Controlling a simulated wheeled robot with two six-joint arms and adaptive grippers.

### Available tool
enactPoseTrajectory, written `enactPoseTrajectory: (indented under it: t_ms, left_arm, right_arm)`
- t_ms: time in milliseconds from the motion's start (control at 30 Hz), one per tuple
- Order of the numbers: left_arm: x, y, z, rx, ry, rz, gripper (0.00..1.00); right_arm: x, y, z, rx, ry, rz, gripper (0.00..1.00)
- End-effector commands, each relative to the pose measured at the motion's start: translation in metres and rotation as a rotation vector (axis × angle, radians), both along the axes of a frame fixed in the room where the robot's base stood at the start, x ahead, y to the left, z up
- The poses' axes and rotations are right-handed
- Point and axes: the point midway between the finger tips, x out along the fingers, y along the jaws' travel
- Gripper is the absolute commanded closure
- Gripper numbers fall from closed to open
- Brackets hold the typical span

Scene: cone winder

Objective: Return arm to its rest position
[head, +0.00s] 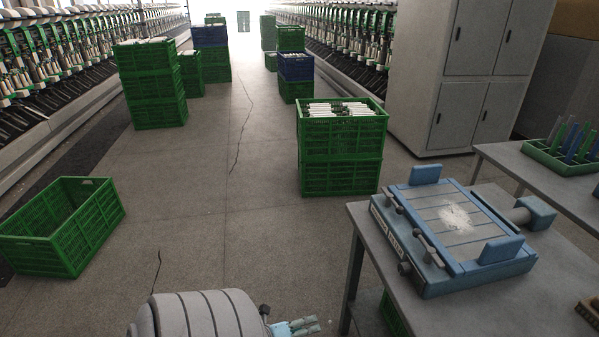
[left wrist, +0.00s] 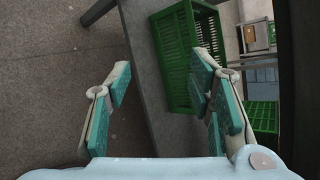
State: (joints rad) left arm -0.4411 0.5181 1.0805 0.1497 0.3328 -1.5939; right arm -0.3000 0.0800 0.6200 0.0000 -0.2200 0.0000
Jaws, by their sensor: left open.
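My left gripper (head: 304,326) shows at the bottom of the head view, low over the floor and left of the grey table (head: 358,214). In the left wrist view the left gripper (left wrist: 160,85) has its two teal-padded fingers spread wide apart, with nothing between them. The grey table's edge and a green crate (left wrist: 162,48) lie beyond the fingers. My right gripper is in neither view.
A blue clamping fixture (head: 436,281) sits on the table. Green crates with white contents (head: 342,160) stand behind it. An empty green crate (head: 60,255) lies at left. A grey cabinet (head: 440,110) stands at right. The middle floor is open.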

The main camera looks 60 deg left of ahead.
Motion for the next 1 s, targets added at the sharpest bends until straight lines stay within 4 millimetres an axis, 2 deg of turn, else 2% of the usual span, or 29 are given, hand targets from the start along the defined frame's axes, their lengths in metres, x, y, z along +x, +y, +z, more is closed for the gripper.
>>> enactPoseTrajectory:
  t_ms: [100, 200, 867, 967, 1000]
  left_arm:
    - [-0.009, -0.003, -0.014, -0.081, 0.032, 0.072, 0.52]
    - [-0.013, -0.004, -0.02, -0.113, 0.044, 0.103, 0.52]
    - [-0.014, -0.004, -0.021, -0.129, 0.044, 0.115, 0.52]
    - [-0.019, -0.002, -0.026, -0.25, 0.053, 0.214, 0.52]
    - [-0.03, 0.003, -0.036, -0.338, 0.081, 0.31, 0.52]
  right_arm:
    - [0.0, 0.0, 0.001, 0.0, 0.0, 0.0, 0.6]
    - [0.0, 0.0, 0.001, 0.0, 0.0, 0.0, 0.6]
    - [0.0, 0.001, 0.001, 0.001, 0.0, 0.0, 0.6]
    - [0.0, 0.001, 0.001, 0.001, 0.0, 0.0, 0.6]
    - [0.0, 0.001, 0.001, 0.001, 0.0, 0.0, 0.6]
